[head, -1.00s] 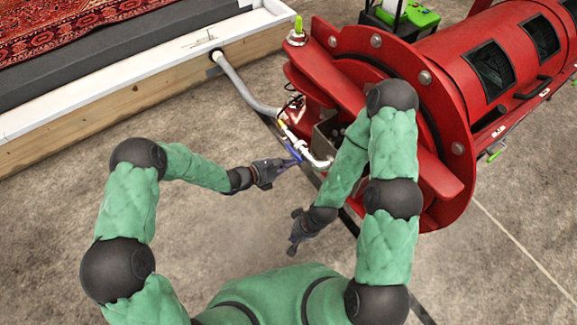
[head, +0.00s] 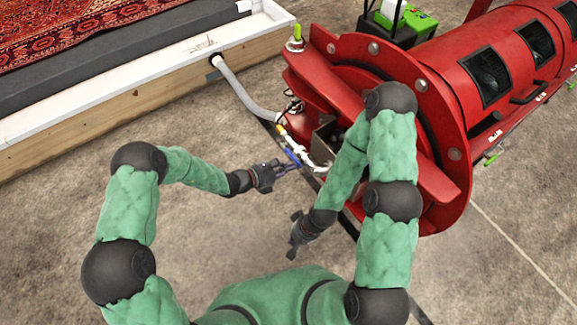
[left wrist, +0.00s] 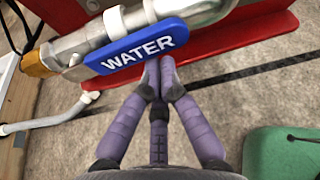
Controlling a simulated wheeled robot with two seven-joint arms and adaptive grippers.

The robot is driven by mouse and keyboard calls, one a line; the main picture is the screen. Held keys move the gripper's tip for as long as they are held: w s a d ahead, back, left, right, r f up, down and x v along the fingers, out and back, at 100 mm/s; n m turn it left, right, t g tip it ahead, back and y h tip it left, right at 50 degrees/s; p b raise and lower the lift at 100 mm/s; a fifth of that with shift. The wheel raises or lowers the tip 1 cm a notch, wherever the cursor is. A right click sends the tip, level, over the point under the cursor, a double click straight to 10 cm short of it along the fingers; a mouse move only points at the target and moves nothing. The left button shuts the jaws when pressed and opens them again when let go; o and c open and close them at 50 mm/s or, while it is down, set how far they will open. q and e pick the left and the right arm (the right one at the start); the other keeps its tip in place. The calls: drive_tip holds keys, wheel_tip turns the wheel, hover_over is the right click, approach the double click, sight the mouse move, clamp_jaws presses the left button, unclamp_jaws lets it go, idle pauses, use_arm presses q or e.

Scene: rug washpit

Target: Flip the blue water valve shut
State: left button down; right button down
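The blue water valve handle (head: 292,157) sits on the white pipe beside the red machine. In the left wrist view the handle (left wrist: 137,50) carries the word WATER and lies roughly along the pipe, in front of it. My left gripper (head: 296,167) is at the handle. In the left wrist view its fingertips (left wrist: 159,70) are together at the handle's lower edge, with nothing visible between them; whether they touch the handle I cannot tell. My right gripper (head: 295,236) hangs low, away from the valve, its fingers too small to read.
The red machine (head: 352,85) stands right behind the valve. A grey hose (head: 240,92) runs from the white-rimmed, wooden-sided pit (head: 150,82) to the piping. A brass fitting (left wrist: 39,61) adjoins the valve. The concrete floor left of the valve is clear.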

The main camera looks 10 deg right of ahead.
sight(294, 160)
use_arm(q)
drive_tip(key=shift+r, duration=0.2)
wheel_tip(294, 160, up, 3)
drive_tip(key=n+g+h+p, duration=0.1)
drive_tip(key=n+p, duration=0.1)
drive_tip(key=p, duration=0.2)
drive_tip(key=shift+w+n, duration=0.1)
drive_tip(key=shift+n, duration=0.3)
drive_tip(key=w+a+r+n+g+h+p, duration=0.2)
drive_tip(key=w+r+n, duration=0.3)
drive_tip(key=n, duration=0.3)
drive_tip(key=shift+r+n+g+h, duration=0.3)
drive_tip(key=shift+r+n+h, duration=0.1)
drive_tip(key=shift+h, duration=0.1)
drive_tip(key=shift+w, duration=0.15)
